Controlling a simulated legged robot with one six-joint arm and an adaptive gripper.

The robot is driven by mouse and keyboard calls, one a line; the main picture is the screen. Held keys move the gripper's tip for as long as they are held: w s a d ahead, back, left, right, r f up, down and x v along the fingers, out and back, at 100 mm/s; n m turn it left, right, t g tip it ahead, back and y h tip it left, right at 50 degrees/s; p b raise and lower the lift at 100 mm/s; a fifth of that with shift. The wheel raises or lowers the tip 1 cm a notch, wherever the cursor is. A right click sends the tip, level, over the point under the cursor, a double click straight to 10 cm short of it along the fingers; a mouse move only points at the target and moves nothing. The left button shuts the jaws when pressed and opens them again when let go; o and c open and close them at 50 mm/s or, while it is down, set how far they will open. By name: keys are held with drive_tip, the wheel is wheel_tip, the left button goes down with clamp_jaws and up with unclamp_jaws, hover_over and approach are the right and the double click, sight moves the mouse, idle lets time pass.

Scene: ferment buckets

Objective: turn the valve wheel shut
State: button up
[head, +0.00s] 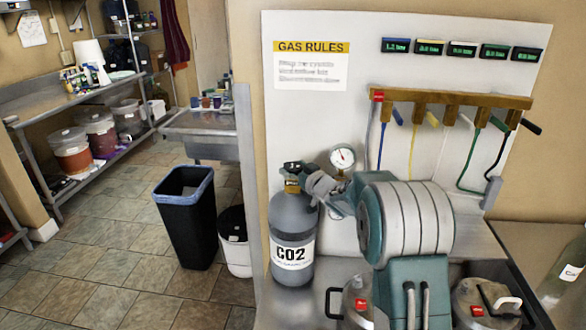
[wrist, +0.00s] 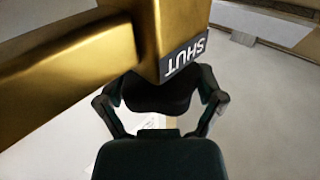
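The grey CO2 cylinder (head: 292,235) stands upright, with a brass valve (head: 292,186) and a small black wheel (head: 292,167) on top. My gripper (head: 313,184) is close against the right side of the valve in the head view, and its fingertips are hard to make out there. In the wrist view a large brass block with a dark SHUT label (wrist: 184,57) fills the top, with a brass bar running left. My gripper's fingers (wrist: 160,92) stand apart, either side of a dark rounded piece. I cannot tell whether that piece is the wheel or whether the fingers press on it.
A pressure gauge (head: 343,157) sits just behind my gripper. A brass manifold (head: 455,97) with several hoses hangs on the white panel. Two lidded vessels stand in front, at left (head: 358,300) and right (head: 478,300). A black bin (head: 185,225) is on the floor left.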

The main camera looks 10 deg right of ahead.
drive_tip(key=shift+m+h, duration=0.3)
drive_tip(key=shift+h, duration=0.1)
drive_tip(key=shift+a+m+t+h, duration=0.15)
drive_tip(key=shift+m+t+h, duration=0.75)
drive_tip(key=shift+m+h, duration=1.1)
drive_tip(key=m+h, duration=0.2)
drive_tip(key=h, duration=0.2)
drive_tip(key=m+h, duration=0.2)
drive_tip(key=h, duration=0.2)
drive_tip(key=shift+g+h, duration=0.3)
drive_tip(key=m+g+h, duration=0.2)
drive_tip(key=h, duration=0.1)
drive_tip(key=m+g+h, duration=0.2)
drive_tip(key=m+h, duration=0.1)
drive_tip(key=h, duration=0.1)
drive_tip(key=shift+w+m, duration=0.1)
drive_tip(key=shift+m, duration=0.2)
drive_tip(key=shift+m+g+h, duration=1.8)
drive_tip(key=shift+g, duration=0.6)
drive_tip(key=shift+r, duration=0.15)
drive_tip(key=o, duration=0.9)
drive_tip(key=shift+c, duration=0.2)
drive_tip(key=shift+g, duration=0.3)
drive_tip(key=shift+a, duration=0.1)
